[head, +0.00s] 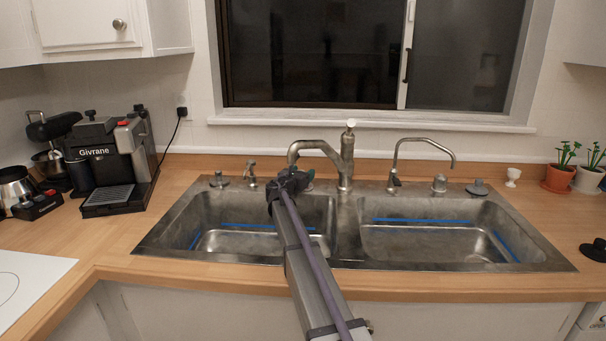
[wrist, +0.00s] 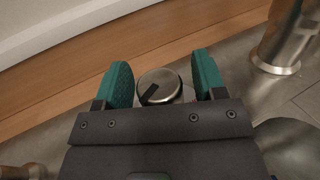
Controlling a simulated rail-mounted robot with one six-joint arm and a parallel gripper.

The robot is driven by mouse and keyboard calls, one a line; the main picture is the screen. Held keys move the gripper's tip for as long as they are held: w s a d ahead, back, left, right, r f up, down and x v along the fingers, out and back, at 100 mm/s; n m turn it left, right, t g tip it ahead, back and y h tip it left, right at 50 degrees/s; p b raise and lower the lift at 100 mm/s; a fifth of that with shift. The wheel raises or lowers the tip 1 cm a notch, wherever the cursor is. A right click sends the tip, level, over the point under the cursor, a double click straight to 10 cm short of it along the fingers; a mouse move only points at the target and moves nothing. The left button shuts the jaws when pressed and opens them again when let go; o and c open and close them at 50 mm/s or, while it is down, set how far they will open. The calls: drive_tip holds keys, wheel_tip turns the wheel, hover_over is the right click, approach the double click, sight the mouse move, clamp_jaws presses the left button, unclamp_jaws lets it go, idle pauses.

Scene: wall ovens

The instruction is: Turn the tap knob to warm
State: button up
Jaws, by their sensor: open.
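In the wrist view, a round metal knob (wrist: 165,80) with a dark pointer mark shows between the two green fingers of my gripper (wrist: 161,68). There is a gap between the knob and each finger. The mark points toward the lower left of that view. I cannot tell whether the fingertips are level with the knob or above it. In the head view my gripper (head: 291,182) is over the back of the left basin, left of the main tap (head: 346,165), and hides the knob. The tap's base also shows in the wrist view (wrist: 278,55).
A soap pump (head: 251,176) stands left of my gripper, and a thin curved spout (head: 424,140) right of the main tap. The double sink (head: 345,262) has empty basins. A coffee machine (head: 108,165) is at left, potted plants (head: 560,178) at right.

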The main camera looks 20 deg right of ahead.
drive_tip(key=shift+w+d, duration=0.2)
drive_tip(key=shift+d, duration=0.05)
drive_tip(key=shift+c, duration=0.4)
drive_tip(key=c, duration=0.8)
drive_tip(key=shift+c, duration=0.2)
